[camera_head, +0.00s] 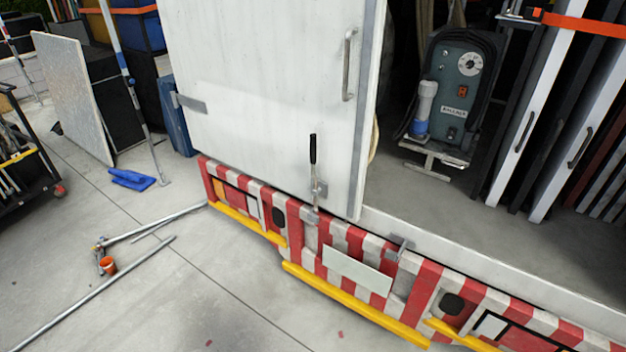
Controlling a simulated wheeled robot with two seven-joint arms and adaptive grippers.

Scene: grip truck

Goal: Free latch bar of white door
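The white door (265,95) stands at the upper middle of the head view, with a grey vertical handle (348,66) near its right edge. The latch bar (313,180) is upright at the door's lower right part. It has a black grip (313,149) at its top, and a metal bracket (320,188) is beside its middle. Its lower end reaches the red and white striped bumper (330,235). Neither of my grippers shows in this view.
The truck's cargo opening lies right of the door, with a grey-green machine (460,85) and several upright panels (540,100) inside. Metal poles (100,290) and an orange cup (108,265) lie on the floor at left. The floor before the bumper is mostly clear.

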